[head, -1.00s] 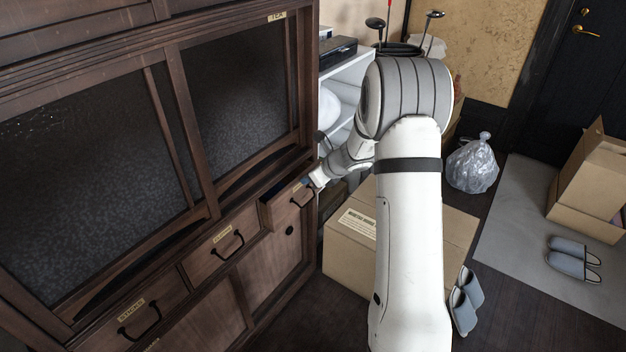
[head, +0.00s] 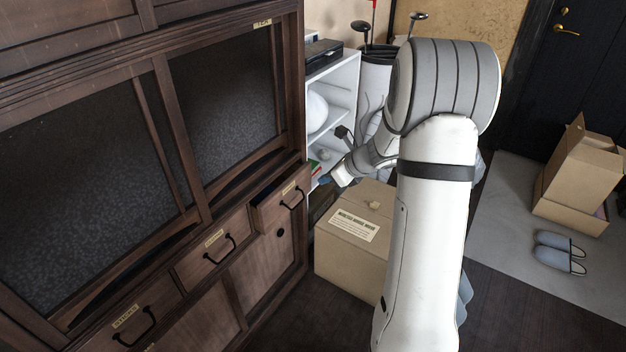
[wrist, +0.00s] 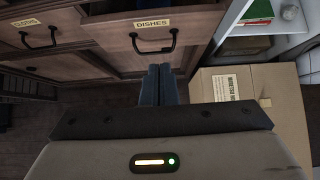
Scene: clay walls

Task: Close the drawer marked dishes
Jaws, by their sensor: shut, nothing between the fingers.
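The drawer marked dishes (head: 284,205) is at the right end of the cabinet's drawer row in the head view. It stands partly open, with a dark gap behind its front. In the wrist view its front (wrist: 120,52) shows the DISHES label and a dark curved handle (wrist: 153,42). My gripper (head: 326,181) is right of the drawer front in the head view, apart from it. In the wrist view my gripper's dark blue fingers (wrist: 160,70) are together and empty, pointing toward the drawer front below the handle.
A cardboard box (head: 345,255) stands on the floor right of the cabinet, below my gripper. A white shelf (head: 345,85) is behind it. The drawer marked cloths (head: 212,250) is shut to the left. Slippers (head: 560,250) and an open box (head: 580,180) are farther right.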

